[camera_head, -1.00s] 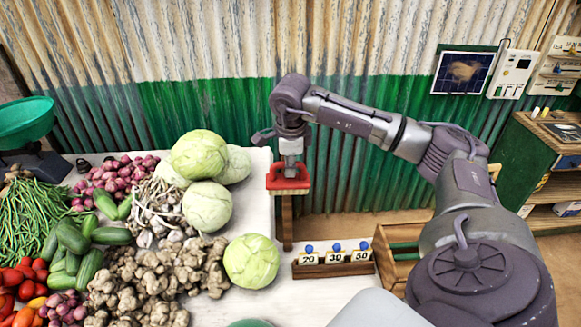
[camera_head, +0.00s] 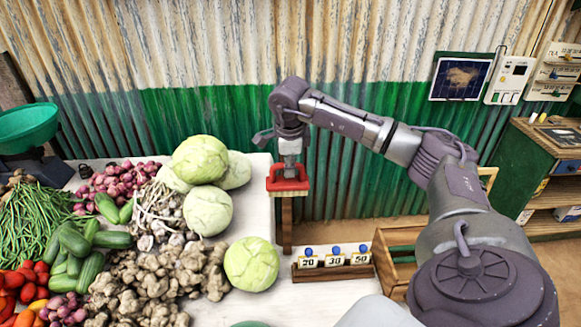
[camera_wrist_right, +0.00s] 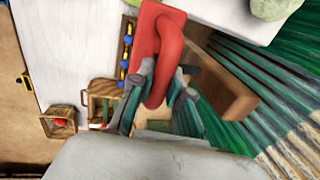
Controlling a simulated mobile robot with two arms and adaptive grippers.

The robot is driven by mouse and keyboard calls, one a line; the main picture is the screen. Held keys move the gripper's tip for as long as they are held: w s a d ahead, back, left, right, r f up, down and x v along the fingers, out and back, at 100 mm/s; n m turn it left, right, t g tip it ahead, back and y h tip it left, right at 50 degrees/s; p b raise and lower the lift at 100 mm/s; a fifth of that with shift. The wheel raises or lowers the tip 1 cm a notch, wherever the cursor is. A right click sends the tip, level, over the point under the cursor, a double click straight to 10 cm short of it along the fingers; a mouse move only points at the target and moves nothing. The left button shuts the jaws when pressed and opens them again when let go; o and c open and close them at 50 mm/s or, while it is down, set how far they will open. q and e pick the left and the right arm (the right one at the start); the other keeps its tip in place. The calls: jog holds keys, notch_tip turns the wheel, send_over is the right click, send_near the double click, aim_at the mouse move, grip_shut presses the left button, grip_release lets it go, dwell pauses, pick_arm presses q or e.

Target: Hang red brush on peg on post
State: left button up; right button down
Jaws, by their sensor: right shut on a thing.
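The red brush (camera_head: 288,180) is at the top of the wooden post (camera_head: 287,222) beside the table's right edge. In the right wrist view, the brush (camera_wrist_right: 159,38) shows a red body and a curved handle. My right gripper (camera_head: 290,166) points down at the brush. Its fingers (camera_wrist_right: 155,98) lie on either side of the handle, shut on it. A brown wooden part, seemingly the post (camera_wrist_right: 222,85), lies behind the brush there. The peg is not visible, and I cannot tell whether the brush touches it. My left gripper is out of view.
Cabbages (camera_head: 208,208), ginger (camera_head: 150,285) and other vegetables cover the white table (camera_head: 285,306). A rack with number tags 20, 30 and 50 (camera_head: 333,271) stands right of the post. A wooden crate (camera_head: 397,262) is beyond it. A corrugated wall (camera_head: 200,105) stands behind.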

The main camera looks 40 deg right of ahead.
jog(key=shift+w+d, duration=0.2)
jog(key=shift+d, duration=0.3)
jog(key=c, duration=1.4)
grip_release()
jog(key=shift+w+f, duration=0.1)
jog(key=shift+w, duration=0.05)
jog(key=o, duration=0.4)
jog(key=shift+w+d+f, duration=0.25)
jog(key=shift+d+f, duration=0.05)
jog(key=shift+f, duration=0.1)
jog(key=shift+c, duration=0.2)
jog(key=shift+a, duration=0.1)
jog(key=shift+r, duration=0.1)
